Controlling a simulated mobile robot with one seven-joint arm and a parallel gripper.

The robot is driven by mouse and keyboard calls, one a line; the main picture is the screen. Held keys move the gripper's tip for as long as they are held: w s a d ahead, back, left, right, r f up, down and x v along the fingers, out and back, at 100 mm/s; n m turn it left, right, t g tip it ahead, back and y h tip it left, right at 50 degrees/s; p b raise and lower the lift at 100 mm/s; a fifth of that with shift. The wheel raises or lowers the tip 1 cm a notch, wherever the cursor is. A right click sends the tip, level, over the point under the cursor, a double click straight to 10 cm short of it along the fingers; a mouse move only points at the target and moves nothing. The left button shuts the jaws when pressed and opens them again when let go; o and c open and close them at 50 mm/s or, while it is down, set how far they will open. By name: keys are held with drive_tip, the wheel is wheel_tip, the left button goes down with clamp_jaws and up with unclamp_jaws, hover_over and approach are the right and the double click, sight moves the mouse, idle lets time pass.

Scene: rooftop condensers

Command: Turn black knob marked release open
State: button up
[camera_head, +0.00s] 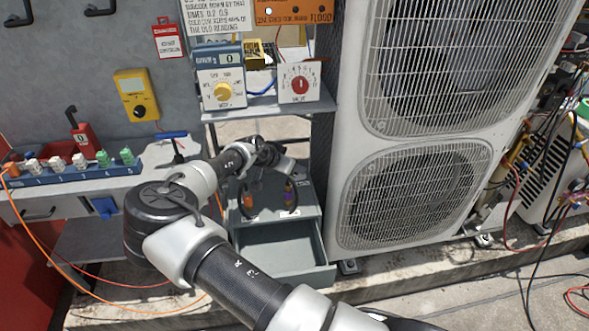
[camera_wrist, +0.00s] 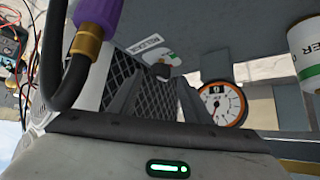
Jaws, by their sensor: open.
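A white label (camera_wrist: 152,50) with a green part and lettering that seems to read RELEASE shows upside down in the wrist view. A small dark piece (camera_wrist: 161,71) sits just beside it, partly behind a finger; I cannot tell for sure that it is the black knob. My gripper (camera_wrist: 145,80) is open, with its dark ridged fingers near the label. I cannot tell whether they touch anything. In the head view my gripper (camera_head: 270,155) is small, under the shelf and above the grey drawer unit. No release marking is readable there.
The drawer (camera_head: 285,250) stands open below my arm. The tall condenser (camera_head: 345,150) blocks the right. A shelf with dial boxes (camera_head: 300,83) is above.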

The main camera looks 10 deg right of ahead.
drive_tip(key=shift+x, duration=1.1)
drive_tip(key=c, duration=1)
drive_tip(key=shift+c, duration=0.2)
